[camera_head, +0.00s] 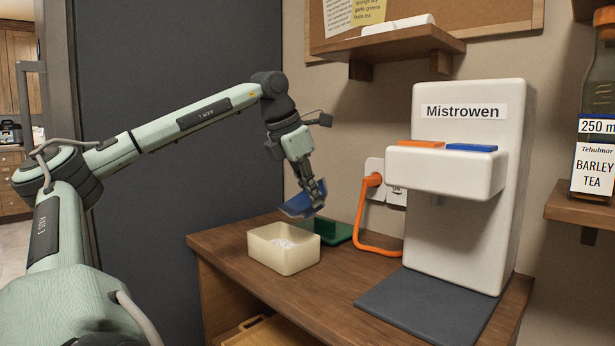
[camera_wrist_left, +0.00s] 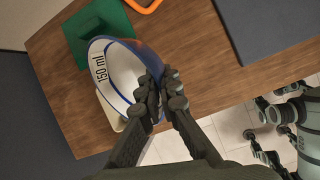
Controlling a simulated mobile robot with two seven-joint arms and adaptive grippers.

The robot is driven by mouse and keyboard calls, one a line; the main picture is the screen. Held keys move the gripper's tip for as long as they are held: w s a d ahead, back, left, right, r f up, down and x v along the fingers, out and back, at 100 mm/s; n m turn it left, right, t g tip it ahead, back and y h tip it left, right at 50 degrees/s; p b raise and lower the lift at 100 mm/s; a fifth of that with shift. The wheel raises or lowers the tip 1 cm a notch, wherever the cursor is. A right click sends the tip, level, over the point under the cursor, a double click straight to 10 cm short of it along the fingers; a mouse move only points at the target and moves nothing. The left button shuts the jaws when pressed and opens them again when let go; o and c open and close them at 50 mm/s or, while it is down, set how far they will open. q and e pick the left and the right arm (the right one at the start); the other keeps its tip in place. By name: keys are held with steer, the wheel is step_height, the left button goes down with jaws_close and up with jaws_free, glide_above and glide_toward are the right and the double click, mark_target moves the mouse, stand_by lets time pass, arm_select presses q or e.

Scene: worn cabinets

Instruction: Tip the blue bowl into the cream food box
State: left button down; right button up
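The part of the inside that I see looks empty. The cream food box (camera_head: 283,258) stands upright on the wooden counter, with some white stuff lying inside. In the left wrist view the bowl hides most of the box. My right gripper is not clearly seen.
A green tray-like piece (camera_head: 331,231) lies just behind the box. The white Mistrowen dispenser (camera_head: 470,180) stands to the right on the counter (camera_head: 335,285), with a dark mat (camera_head: 430,305) before it. An orange cable (camera_head: 360,228) hangs from the wall socket.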

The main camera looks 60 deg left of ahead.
arm_select(q)
step_height(320, 180, down, 6)
steer(key=m+g+y+p, duration=0.1)
steer(key=g+y, duration=0.3)
steer(key=y, duration=0.1)
steer(key=shift+w+d+m, duration=0.3)
steer(key=shift+w+d, duration=0.1)
steer(key=shift+d, duration=0.05)
steer(key=shift+s+y, duration=0.1)
steer(key=shift+y, duration=0.2)
stand_by(0.5)
